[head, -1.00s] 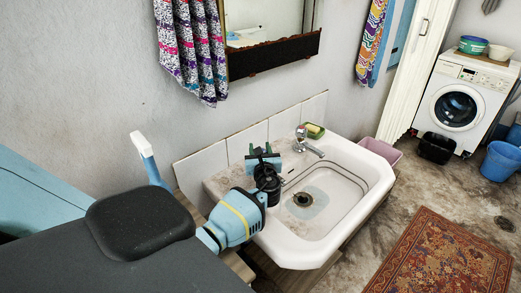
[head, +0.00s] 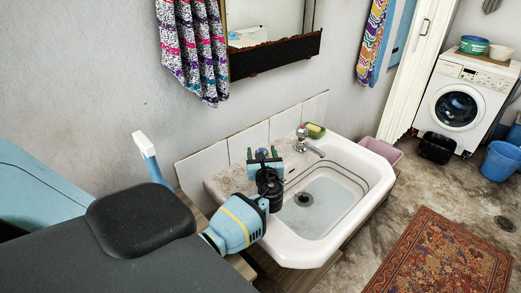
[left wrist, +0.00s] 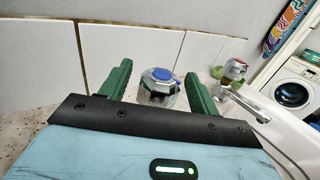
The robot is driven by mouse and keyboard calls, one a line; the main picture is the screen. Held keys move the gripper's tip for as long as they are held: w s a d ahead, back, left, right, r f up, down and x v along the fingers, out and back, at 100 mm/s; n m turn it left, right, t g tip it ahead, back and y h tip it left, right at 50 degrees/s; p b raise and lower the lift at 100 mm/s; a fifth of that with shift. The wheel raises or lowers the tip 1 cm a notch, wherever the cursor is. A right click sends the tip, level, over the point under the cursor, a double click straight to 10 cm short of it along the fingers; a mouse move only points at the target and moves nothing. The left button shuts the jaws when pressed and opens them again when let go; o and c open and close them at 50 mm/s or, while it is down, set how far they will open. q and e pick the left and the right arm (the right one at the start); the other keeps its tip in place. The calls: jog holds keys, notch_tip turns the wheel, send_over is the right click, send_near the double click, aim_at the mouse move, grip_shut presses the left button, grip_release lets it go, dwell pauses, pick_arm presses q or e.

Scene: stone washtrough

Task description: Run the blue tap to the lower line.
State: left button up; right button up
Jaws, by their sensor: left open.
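The blue tap (left wrist: 162,84), a clear faceted knob with a blue cap, stands between the green fingers of my left gripper (left wrist: 150,82) in the left wrist view. Those fingers are open, one on each side; I cannot tell whether they touch it. In the head view my left gripper (head: 263,153) is over the basin's back ledge and largely hides this tap. The white basin (head: 290,250) holds a shallow pool of water (head: 318,208) around the dark drain (head: 304,200). Dark lines (head: 366,190) run along its inner wall, above the water. My right gripper is not in view.
A second tap with a red mark (left wrist: 235,68) and the chrome spout (left wrist: 248,106) are right of my gripper. A green soap dish (head: 314,131) sits on the back corner. White tiles (head: 253,137) stand close behind.

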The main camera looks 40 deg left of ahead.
pick_arm(q)
jog(key=v, duration=0.5)
jog(key=shift+s+d, duration=0.25)
dwell(7.2)
